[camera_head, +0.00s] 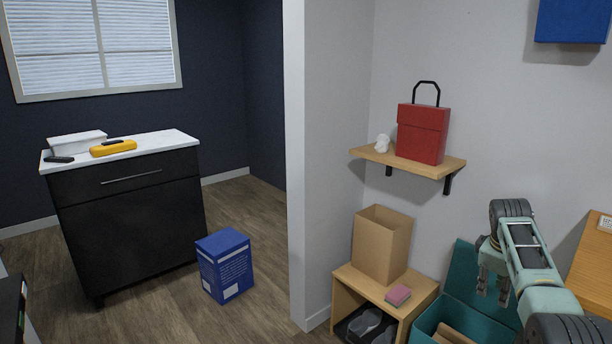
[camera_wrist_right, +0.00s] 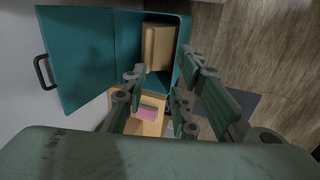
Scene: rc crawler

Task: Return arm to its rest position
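My right arm comes in from the lower right in the head view. Its gripper (camera_head: 492,288) points down in front of the wall, above the teal box (camera_head: 424,325). In the right wrist view the fingers of the right gripper (camera_wrist_right: 160,95) are spread apart with nothing between them, so it is open and empty. The open teal box (camera_wrist_right: 186,45) shows beyond the fingers, with a brown block (camera_wrist_right: 158,46) inside. My left arm and gripper are not in view.
A wooden stand (camera_head: 345,277) holds an open cardboard box (camera_head: 380,250) and a pink sponge-like block (camera_head: 397,294). A wall shelf (camera_head: 452,166) carries a red bag (camera_head: 421,135). A blue box (camera_head: 224,266) stands on the floor near a black cabinet (camera_head: 130,215).

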